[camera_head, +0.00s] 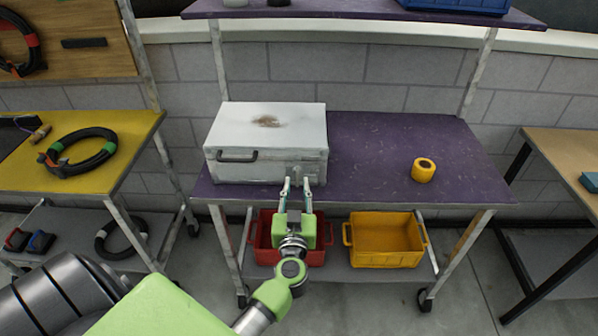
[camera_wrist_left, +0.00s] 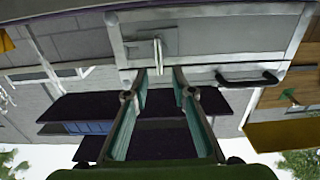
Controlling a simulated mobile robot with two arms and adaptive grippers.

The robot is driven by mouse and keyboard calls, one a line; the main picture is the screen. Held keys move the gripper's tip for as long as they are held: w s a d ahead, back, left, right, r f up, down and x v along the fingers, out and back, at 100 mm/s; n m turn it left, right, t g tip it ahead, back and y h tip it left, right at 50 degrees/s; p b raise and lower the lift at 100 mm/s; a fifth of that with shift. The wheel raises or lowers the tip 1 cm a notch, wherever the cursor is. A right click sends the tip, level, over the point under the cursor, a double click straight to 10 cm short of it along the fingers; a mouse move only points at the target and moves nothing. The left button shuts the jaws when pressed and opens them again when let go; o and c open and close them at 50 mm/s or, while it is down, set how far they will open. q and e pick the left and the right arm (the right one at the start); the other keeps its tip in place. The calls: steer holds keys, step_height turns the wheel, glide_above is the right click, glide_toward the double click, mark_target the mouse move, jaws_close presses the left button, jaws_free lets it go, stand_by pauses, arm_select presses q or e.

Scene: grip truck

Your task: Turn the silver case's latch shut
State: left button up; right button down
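The silver case (camera_head: 265,128) sits closed on the left half of the purple workbench, with a brown stain on its lid and a dark handle on its front. The handle also shows in the left wrist view (camera_wrist_left: 248,80). The case's latch (camera_wrist_left: 158,52) is a small metal piece on the front face. My left gripper (camera_head: 296,182) is in front of the case's lower right front, its fingers pointing at it. In the left wrist view my left gripper (camera_wrist_left: 158,72) has its fingertips apart, just short of the latch or around its end; contact is unclear. My right gripper is out of view.
A yellow tape roll (camera_head: 424,170) stands on the purple workbench (camera_head: 375,150), whose right half is otherwise clear. A red bin (camera_head: 262,245) and a yellow bin (camera_head: 386,240) are on the lower shelf. A yellow table (camera_head: 110,180) with a coiled cable (camera_head: 78,152) stands at left.

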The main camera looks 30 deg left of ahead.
mark_target(298, 176)
arm_select(q)
steer(key=x, duration=0.5)
steer(key=shift+w+a, duration=0.15)
steer(key=shift+w, duration=0.25)
jaws_close()
